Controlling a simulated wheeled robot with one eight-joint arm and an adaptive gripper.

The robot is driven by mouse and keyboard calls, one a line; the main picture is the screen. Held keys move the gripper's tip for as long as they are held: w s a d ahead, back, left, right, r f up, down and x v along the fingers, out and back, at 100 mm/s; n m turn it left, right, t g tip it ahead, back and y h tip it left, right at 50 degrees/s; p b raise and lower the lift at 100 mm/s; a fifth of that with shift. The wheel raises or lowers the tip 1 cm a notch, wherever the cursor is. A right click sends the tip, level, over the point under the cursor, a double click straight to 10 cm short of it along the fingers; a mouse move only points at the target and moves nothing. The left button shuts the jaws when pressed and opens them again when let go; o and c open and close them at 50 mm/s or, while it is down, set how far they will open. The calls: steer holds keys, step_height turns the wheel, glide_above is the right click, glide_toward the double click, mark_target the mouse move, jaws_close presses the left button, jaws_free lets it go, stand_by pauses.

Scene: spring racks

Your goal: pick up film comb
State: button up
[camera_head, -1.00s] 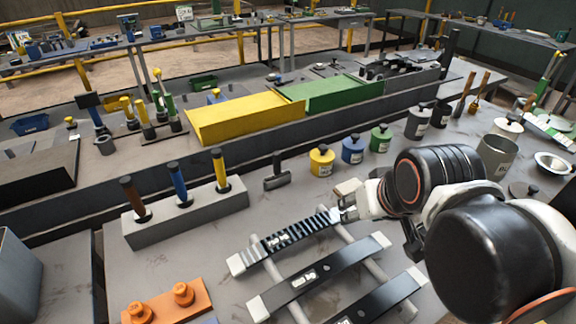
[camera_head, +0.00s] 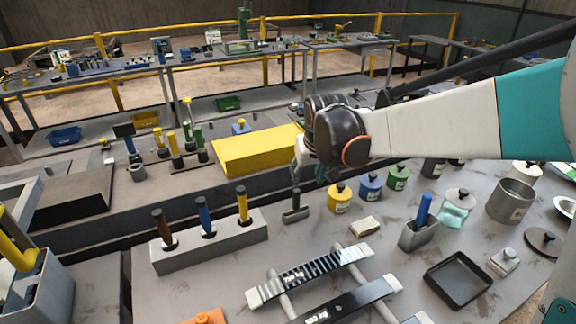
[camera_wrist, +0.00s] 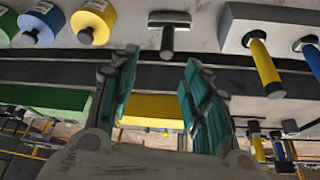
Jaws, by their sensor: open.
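The film comb, as far as I can tell, is the black ribbed bar with pale end blocks (camera_head: 322,275) in the head view. It lies across the pale rails of a rack on the near table. It does not show in the wrist view. My gripper (camera_wrist: 161,62) is open and empty in the wrist view, with its teal fingers apart. In the head view my wrist hides most of it. It is raised near the hammer (camera_head: 296,206), beyond and above the comb, and apart from the comb.
A smooth black bar (camera_head: 345,301) lies beside the comb. A grey block with upright handles (camera_head: 215,247) stands to the left. Yellow (camera_head: 340,199) and blue pots stand behind. A black tray (camera_head: 458,280) and a grey holder with a blue handle (camera_head: 418,236) stand to the right.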

mark_target(296, 190)
steer(key=x, duration=0.3)
steer(key=a+b+x, duration=0.1)
steer(key=x, duration=0.3)
steer(key=w+b+x, duration=0.1)
steer(key=x, duration=0.3)
steer(key=shift+w+a+r, duration=0.15)
steer(key=shift+w+a, duration=0.05)
steer(key=shift+a, duration=0.25)
steer(key=shift+s+b+x, duration=0.15)
steer(key=shift+b+x, duration=0.55)
steer(key=shift+x, duration=0.6)
steer(key=shift+s+b+x, duration=0.1)
steer(key=shift+b+x, duration=0.55)
steer(key=shift+x, duration=0.7)
steer(key=shift+d, duration=0.15)
jaws_close()
